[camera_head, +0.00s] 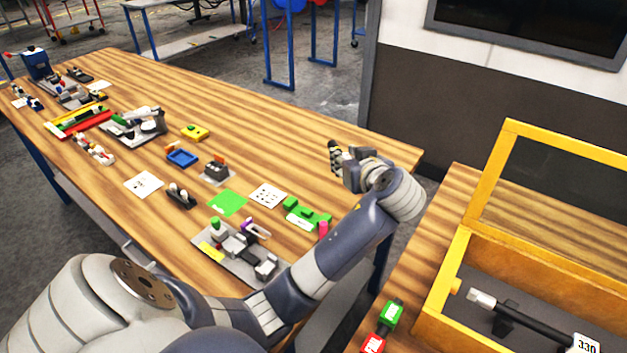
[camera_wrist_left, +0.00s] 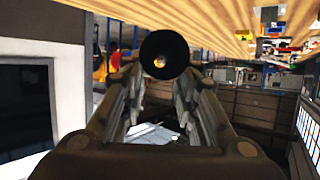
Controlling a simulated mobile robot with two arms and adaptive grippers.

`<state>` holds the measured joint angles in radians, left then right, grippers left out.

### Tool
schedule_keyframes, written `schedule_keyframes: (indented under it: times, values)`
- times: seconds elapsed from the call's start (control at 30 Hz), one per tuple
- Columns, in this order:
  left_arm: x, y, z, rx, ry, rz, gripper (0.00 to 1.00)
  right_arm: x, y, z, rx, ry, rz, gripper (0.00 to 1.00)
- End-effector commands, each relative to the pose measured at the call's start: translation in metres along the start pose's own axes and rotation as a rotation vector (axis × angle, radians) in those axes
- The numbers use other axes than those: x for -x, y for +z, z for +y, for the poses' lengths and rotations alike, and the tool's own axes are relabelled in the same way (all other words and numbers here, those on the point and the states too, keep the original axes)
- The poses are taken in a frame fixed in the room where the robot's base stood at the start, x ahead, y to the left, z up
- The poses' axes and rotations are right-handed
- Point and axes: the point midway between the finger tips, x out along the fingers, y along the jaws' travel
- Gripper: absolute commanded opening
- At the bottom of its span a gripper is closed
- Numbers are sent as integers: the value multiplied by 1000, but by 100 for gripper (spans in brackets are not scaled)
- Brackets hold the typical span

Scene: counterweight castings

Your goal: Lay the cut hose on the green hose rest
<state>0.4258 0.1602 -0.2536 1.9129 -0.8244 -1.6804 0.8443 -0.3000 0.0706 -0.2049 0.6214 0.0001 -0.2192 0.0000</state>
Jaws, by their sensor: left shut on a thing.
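The cut hose (camera_wrist_left: 164,54) shows in the left wrist view as a black round tube seen end-on, with a dark bore. My left gripper (camera_wrist_left: 163,75) is shut on it, a finger on each side. In the head view my left gripper (camera_head: 336,157) is above the far right part of the long table; the hose cannot be made out clearly there. The green hose rest (camera_head: 307,214) is a green block with raised parts on the table, nearer than the gripper and apart from it. My right gripper is not in view.
A flat green square (camera_head: 227,203) and a white dotted card (camera_head: 267,195) lie left of the rest. A grey fixture plate (camera_head: 221,266) is in front, and a pink piece (camera_head: 323,230) stands beside the rest. A yellow-framed box (camera_head: 451,268) is on the right table.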

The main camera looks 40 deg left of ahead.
Motion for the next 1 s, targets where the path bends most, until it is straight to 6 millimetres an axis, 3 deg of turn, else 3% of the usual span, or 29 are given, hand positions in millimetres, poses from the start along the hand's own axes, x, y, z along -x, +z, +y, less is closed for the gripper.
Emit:
schedule_keyframes:
  times: [0.1,0.2,0.4,0.7,1.0]
  values:
    - [-30,20,-24,95,-229,-8,7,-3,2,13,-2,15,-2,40]
    - [-45,33,-43,166,-387,-8,7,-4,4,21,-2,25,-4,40]
    - [-54,52,-66,257,-586,-6,7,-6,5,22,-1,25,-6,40]
    - [-54,56,-72,280,-635,0,7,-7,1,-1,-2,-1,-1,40]
    - [-53,57,-70,272,-631,2,7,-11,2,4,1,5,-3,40]
